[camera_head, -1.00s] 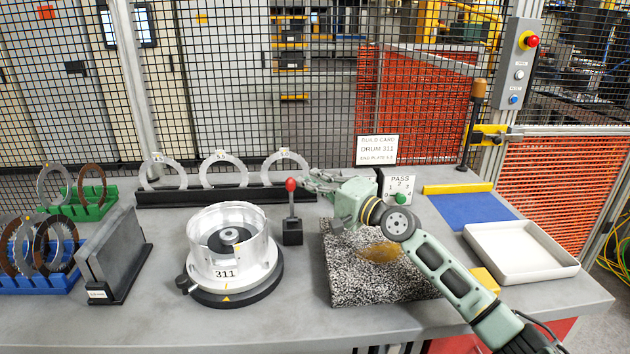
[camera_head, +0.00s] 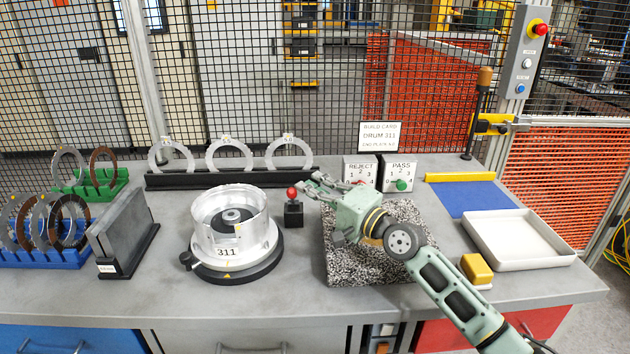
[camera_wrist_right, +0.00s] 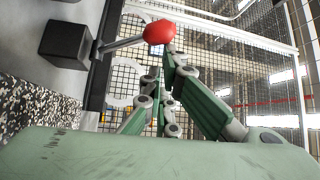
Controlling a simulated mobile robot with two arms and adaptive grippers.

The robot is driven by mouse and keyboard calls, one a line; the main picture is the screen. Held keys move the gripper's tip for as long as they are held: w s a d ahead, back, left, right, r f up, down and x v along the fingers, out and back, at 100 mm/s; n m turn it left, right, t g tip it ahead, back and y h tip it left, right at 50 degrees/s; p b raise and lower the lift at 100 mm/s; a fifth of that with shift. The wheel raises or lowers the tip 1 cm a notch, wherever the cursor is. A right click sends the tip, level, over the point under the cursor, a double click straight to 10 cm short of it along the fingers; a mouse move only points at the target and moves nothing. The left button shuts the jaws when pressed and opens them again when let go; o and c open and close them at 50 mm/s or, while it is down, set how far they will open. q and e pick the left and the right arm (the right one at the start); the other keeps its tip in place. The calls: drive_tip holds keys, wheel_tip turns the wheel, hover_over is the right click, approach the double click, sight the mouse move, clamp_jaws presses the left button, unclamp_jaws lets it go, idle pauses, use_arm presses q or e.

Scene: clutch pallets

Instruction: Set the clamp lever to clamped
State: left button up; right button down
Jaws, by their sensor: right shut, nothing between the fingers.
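The clamp lever is a red ball knob (camera_head: 291,193) on a thin stem, set in a small black block (camera_head: 293,215) right of the drum (camera_head: 231,228) marked 311. In the head view the stem looks short and the knob sits just above the block; its lean is hard to judge. In the right wrist view the red knob (camera_wrist_right: 158,32) and black block (camera_wrist_right: 66,44) show clearly, joined by a grey stem. My right gripper (camera_head: 312,186) is shut and empty, its fingertips just right of the knob; contact cannot be told. My left gripper is not in view.
A speckled mat (camera_head: 345,268) lies under my right arm. REJECT (camera_head: 360,168) and PASS (camera_head: 398,172) boxes stand behind it. A white tray (camera_head: 520,262) and yellow block (camera_head: 476,268) are at right. Ring racks and a dark upright plate stand at left.

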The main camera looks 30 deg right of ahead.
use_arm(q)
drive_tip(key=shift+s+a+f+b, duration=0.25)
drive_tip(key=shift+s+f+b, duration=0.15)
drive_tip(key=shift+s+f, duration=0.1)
use_arm(e)
drive_tip(key=shift+s+a+f, duration=0.55)
drive_tip(key=shift+s+f, duration=0.2)
drive_tip(key=shift+f, duration=0.1)
drive_tip(key=shift+s, duration=0.1)
drive_tip(key=v, duration=1.2)
drive_tip(key=shift+r, duration=0.1)
